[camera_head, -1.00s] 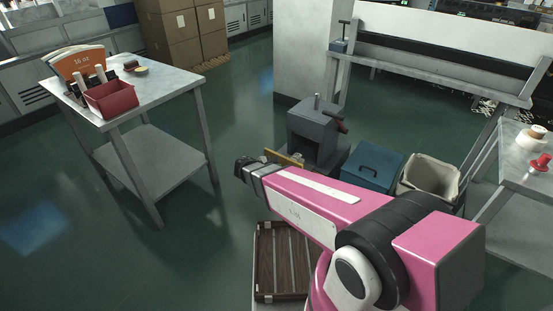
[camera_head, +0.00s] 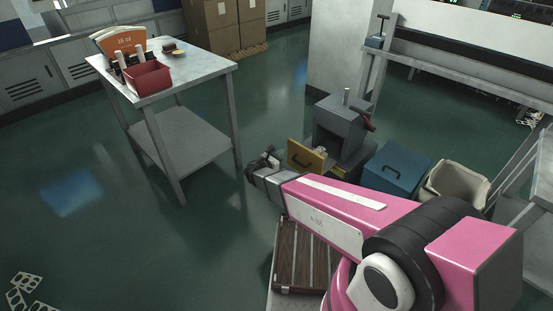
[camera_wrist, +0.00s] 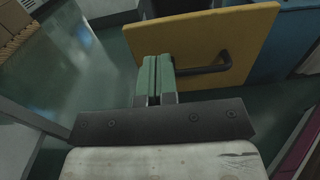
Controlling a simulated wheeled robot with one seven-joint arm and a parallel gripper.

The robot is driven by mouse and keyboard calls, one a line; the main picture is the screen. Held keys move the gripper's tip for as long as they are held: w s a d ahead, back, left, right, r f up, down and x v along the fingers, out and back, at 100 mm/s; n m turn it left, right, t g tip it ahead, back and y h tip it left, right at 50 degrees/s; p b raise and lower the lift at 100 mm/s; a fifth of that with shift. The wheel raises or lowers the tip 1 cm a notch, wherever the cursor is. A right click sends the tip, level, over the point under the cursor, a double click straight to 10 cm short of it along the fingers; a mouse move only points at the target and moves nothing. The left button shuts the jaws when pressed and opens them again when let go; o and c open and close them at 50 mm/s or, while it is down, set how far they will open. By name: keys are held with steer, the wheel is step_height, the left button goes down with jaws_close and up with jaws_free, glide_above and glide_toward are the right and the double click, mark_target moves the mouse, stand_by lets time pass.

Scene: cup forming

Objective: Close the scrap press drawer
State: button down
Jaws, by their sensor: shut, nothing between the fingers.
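The scrap press (camera_head: 341,122) is a grey box on the floor with a lever on its right side. Its drawer stands out of the press, with a yellow front (camera_head: 307,158) bearing a dark handle. Something pale lies behind that front. In the wrist view the yellow front (camera_wrist: 215,35) fills the top middle, its dark handle (camera_wrist: 205,69) right of my fingers. My gripper (camera_wrist: 158,62) has green fingers, shut and empty, in front of the yellow panel; I cannot tell whether they touch it. In the head view my gripper (camera_head: 272,157) is left of the drawer front.
A blue box (camera_head: 397,165) and a beige bin (camera_head: 455,185) stand right of the press. A metal table (camera_head: 165,75) with a red tray (camera_head: 148,79) is at the left. A pillar (camera_head: 343,45) rises behind the press. Floor is clear between table and drawer.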

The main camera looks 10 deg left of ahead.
mark_target(296, 144)
steer(key=x, duration=0.8)
steer(key=x, duration=1.6)
steer(key=shift+d, duration=0.15)
